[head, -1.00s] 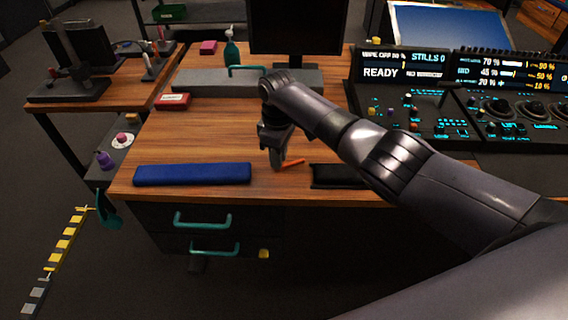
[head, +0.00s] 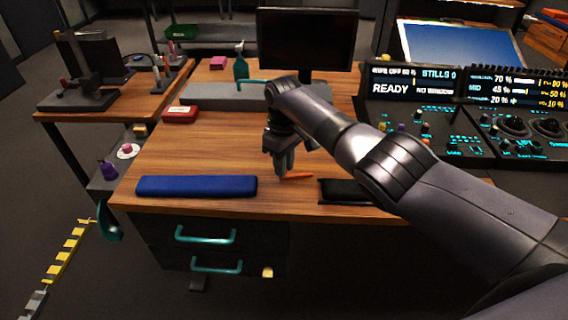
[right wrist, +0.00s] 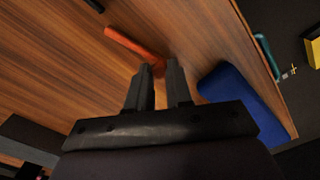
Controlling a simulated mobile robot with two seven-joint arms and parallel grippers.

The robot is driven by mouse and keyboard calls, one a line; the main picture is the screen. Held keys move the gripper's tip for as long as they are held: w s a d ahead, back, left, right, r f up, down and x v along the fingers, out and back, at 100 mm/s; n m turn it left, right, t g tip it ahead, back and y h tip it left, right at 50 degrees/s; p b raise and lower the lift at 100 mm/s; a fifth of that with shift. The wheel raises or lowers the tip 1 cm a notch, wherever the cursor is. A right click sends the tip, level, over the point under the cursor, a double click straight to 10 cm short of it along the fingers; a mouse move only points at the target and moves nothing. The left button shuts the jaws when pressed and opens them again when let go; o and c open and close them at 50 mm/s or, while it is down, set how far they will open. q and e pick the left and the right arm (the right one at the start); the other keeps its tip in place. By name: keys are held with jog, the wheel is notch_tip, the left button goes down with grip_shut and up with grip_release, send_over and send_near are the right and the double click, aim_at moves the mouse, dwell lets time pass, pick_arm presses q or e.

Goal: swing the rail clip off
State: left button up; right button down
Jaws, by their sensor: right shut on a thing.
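A slim orange bar, which I take to be the rail clip (head: 300,177), shows at the front part of the wooden desk, between a blue pad and a black pad. My right gripper (head: 284,173) points down at its left end and is shut on it. In the right wrist view the orange bar (right wrist: 134,43) runs from the upper left to my fingertips (right wrist: 160,72), which stand a little apart. The fingers partly hide its near end. My left gripper is not in view.
The blue pad (head: 196,186) and black pad (head: 344,191) lie along the desk's front edge. A grey case (head: 215,95) and a monitor (head: 307,40) stand behind. The control console (head: 445,115) is at right. Bare desk (head: 215,145) lies left of my gripper.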

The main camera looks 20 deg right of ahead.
jog(key=c, duration=1)
grip_release()
jog(key=shift+c, duration=0.2)
jog(key=shift+r, duration=0.4)
notch_tip(320, 180, up, 6)
jog(key=shift+r+p, duration=0.25)
jog(key=shift+p, duration=0.45)
